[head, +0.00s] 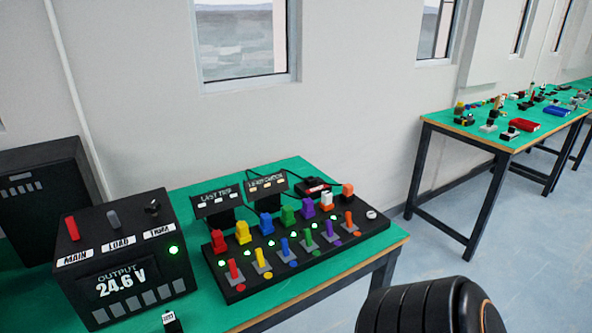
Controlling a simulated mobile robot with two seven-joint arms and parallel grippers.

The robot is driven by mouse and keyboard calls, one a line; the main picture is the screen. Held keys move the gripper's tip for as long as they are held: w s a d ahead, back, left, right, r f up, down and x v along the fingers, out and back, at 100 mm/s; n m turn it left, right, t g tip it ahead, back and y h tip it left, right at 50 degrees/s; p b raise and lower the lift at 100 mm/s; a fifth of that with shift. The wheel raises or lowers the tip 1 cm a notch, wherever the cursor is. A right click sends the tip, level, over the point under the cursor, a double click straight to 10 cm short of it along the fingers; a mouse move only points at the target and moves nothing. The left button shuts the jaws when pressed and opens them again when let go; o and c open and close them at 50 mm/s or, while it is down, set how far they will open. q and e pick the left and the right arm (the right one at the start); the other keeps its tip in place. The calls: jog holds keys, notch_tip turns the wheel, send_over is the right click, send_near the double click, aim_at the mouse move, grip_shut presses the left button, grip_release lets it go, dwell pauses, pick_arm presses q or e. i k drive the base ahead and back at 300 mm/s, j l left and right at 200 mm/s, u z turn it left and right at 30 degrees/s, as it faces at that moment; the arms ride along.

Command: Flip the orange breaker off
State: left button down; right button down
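The breaker board (300,274) is a black panel on the green table, with a front row of coloured levers on grey bases. The orange breaker lever (349,218) is the rightmost of that row, beside the purple lever (328,228). It looks upright or slightly tilted; I cannot tell its switch position for sure. Several green lights glow between the rows. Neither gripper can be made out. A dark ribbed rounded part (430,305) at the bottom right is likely a link of my arm, clear of the board.
A black power unit (125,262) reading 24.6 V stands left of the board. Coloured blocks, including a blue one (266,223), and two small black displays (216,200) stand behind the levers. A small black-and-white item (172,322) sits at the bottom edge. Another table (500,138) stands right.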

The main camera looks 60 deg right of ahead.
aim_at(349, 220)
jog(key=z, duration=1.95)
